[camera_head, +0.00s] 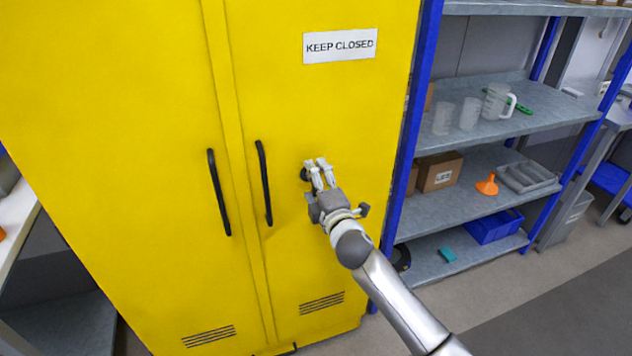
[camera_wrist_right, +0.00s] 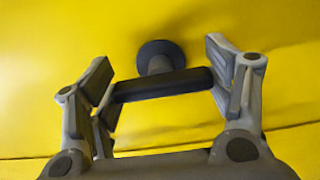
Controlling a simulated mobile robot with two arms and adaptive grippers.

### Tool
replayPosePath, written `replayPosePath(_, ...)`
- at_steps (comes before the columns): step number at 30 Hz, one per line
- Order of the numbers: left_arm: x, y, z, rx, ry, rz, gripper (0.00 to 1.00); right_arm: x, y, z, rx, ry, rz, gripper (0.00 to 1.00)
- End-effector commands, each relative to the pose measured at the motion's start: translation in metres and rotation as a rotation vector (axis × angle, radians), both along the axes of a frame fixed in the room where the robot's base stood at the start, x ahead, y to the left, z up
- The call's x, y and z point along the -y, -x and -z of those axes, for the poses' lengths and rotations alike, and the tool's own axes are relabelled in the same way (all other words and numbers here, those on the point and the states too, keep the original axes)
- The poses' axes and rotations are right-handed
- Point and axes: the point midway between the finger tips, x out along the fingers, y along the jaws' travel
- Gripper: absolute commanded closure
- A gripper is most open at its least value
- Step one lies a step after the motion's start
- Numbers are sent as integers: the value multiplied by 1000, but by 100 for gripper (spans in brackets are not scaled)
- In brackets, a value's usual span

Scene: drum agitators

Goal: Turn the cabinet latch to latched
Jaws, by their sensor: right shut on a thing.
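The yellow cabinet (camera_head: 140,90) stands upright with both doors closed. Its black latch (camera_head: 304,174) is on the right door, to the right of the door handles, and is mostly hidden by my right gripper (camera_head: 318,164) in the head view. In the right wrist view, the latch (camera_wrist_right: 165,84) is a dark bar on a round knob, lying nearly level across that picture. My right gripper (camera_wrist_right: 160,72) is shut on the bar, with one finger at each end. My left gripper is not in view.
Two black door handles (camera_head: 219,192) (camera_head: 264,183) stick out left of my right gripper. A blue-framed shelf unit (camera_head: 415,110) with jugs, boxes and a funnel stands close on the right. A "KEEP CLOSED" sign (camera_head: 340,45) is above the latch.

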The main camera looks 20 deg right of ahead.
Motion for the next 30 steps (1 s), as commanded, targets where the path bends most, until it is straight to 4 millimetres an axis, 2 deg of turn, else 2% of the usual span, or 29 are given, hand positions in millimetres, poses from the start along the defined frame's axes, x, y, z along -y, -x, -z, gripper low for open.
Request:
replayPosePath(5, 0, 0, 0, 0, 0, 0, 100, 0, 0, 0, -1, -7, 0, 50)
replayPosePath(6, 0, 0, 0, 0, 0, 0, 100, 0, 0, 0, -1, -7, 0, 21)
replayPosePath(10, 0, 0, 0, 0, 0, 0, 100, 0, 0, 0, -1, -5, 0, 4)
replayPosePath(23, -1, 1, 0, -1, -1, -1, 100, 0, 3, 1, -1, -2, 0, 4)
replayPosePath(26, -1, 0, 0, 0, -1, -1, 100, 0, 11, 1, -2, -2, 0, 4)
replayPosePath(30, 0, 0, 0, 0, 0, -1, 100, 1, 34, 2, -3, -1, -1, 4)
